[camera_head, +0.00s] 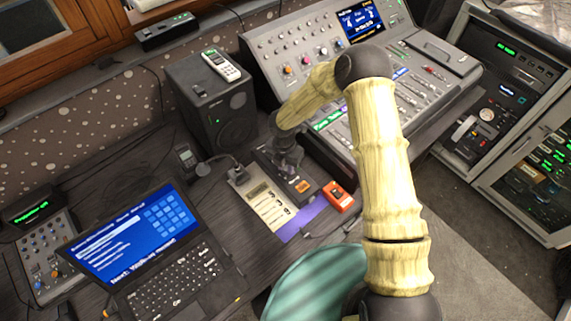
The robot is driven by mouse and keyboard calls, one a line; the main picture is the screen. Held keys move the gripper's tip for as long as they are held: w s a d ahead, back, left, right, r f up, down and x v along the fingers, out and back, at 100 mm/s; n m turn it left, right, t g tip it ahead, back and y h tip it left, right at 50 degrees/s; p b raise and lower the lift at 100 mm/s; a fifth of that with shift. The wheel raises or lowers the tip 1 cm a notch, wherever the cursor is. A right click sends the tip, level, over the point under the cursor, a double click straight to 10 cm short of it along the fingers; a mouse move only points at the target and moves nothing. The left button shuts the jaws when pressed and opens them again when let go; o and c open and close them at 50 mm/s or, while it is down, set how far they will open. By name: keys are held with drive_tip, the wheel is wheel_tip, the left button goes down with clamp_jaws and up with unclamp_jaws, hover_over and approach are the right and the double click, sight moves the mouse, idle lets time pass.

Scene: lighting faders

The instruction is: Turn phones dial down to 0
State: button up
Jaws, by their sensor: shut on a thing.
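My gripper (285,158) points down at the far end of a small black box (302,188) on the dark desk, near the middle of the picture. It is shut on a small part there, which appears to be the phones dial. The fingers and wrist cover the dial, so its pointer, its scale and its label cannot be read. An orange lit patch (303,186) shows on the near part of the box.
A beige fader panel (262,203) lies left of the box, and an orange-red device (338,196) lies right. A black speaker (212,105) stands behind left. A large mixing console (300,45) rises behind right. An open laptop (180,282) sits at front left.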

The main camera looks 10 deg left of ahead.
drive_tip(key=shift+w+r+n, duration=0.15)
drive_tip(key=shift+w+n, duration=0.05)
drive_tip(key=shift+n, duration=0.7)
drive_tip(key=o, duration=0.9)
drive_tip(key=shift+o, duration=0.4)
drive_tip(key=shift+s, duration=0.1)
wheel_tip(320, 180, up, 17)
drive_tip(key=a+b, duration=0.1)
drive_tip(key=shift+r, duration=0.15)
